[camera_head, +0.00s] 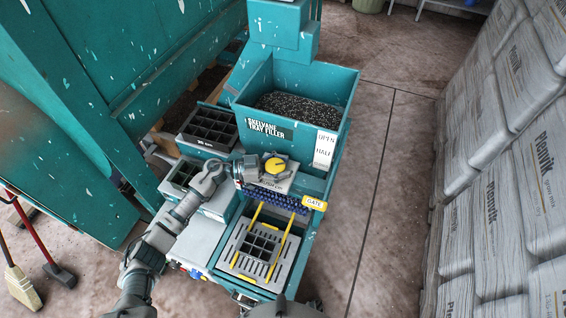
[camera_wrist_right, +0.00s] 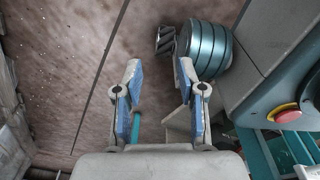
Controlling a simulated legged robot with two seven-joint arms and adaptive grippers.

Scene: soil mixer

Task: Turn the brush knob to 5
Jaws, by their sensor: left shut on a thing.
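The yellow brush knob (camera_head: 275,165) sits on a pale panel of the teal tray filler, above the dark blue brush roller (camera_head: 272,198). My left gripper (camera_head: 258,167) reaches in from the left at the knob and is shut on it. The fingers partly cover the knob's left side, and the scale numbers and pointer are too small to read. My right gripper (camera_wrist_right: 158,82) is open and empty in the right wrist view, with the floor beyond its fingers.
A hopper (camera_head: 305,105) of dark soil stands behind the knob. A yellow GATE tag (camera_head: 314,203) is to the right. A slotted tray bed (camera_head: 240,262) is below. A red button (camera_wrist_right: 284,113) shows in the right wrist view. Stacked sacks (camera_head: 510,190) line the right.

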